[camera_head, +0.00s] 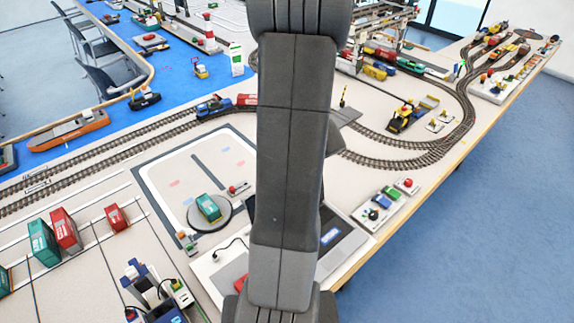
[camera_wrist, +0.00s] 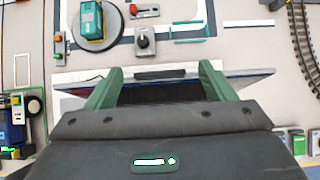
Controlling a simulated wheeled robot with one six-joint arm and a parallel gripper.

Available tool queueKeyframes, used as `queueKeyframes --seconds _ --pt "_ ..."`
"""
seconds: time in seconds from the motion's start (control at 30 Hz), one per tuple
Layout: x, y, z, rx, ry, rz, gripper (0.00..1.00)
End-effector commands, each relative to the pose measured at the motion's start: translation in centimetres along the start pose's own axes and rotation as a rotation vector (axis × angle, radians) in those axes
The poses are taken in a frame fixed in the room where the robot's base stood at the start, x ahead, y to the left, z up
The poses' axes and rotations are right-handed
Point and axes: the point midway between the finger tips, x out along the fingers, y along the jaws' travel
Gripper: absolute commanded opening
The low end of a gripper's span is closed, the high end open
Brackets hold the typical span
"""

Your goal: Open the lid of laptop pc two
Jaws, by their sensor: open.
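My gripper (camera_wrist: 161,72) shows in the wrist view with its two green fingers spread wide apart and nothing held between them. A flat laptop-like device (camera_wrist: 245,80) lies under and beside the fingers, with a dark surface between them. My gripper body covers its near part, so I cannot tell how far its lid is raised. In the head view, a grey panel with a blue label (camera_head: 345,245) shows just right of my arm, at the table's front edge. My arm hides its middle, and my gripper is hidden there.
A green block stands on a round grey turntable (camera_head: 190,217), left of my arm. A small joystick box (camera_wrist: 145,42) stands just beyond the fingers. A control board (camera_head: 388,203) with coloured buttons lies to the right. Model tracks (camera_head: 395,155) curve behind it.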

Motion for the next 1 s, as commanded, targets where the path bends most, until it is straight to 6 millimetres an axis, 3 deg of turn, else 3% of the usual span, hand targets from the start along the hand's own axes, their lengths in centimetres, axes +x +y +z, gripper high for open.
queueKeyframes --seconds 0.7,1.0 --pt "-11.6 -0.1 0.1 0.001 -0.003 -0.005 0.76" --pt "-13.3 -0.1 0.1 0.001 -0.001 -0.002 0.76"
